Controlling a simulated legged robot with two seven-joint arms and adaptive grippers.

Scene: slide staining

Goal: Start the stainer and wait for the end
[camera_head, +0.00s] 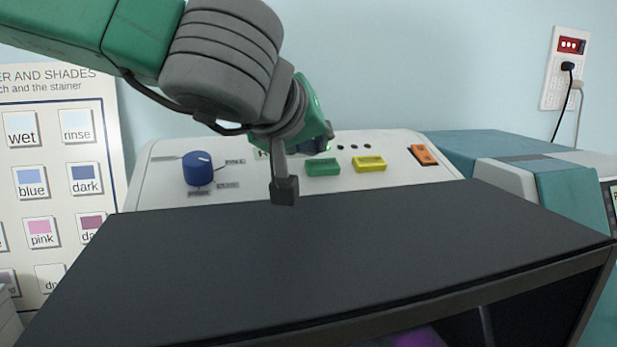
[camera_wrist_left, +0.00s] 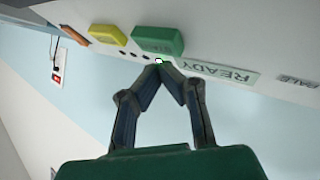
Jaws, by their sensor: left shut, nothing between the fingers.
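The stainer's sloped white panel (camera_head: 165,160) stands behind its dark flat top (camera_head: 300,245). On it are a green START button (camera_head: 323,167), a yellow button (camera_head: 369,164), an orange switch (camera_head: 423,155) and a blue knob (camera_head: 198,168).
A colour chart (camera_head: 60,150) is at the left. A teal and white machine (camera_head: 570,190) stands to the right. A wall outlet (camera_head: 567,70) with plugged cables is at the upper right. The dark top is bare.

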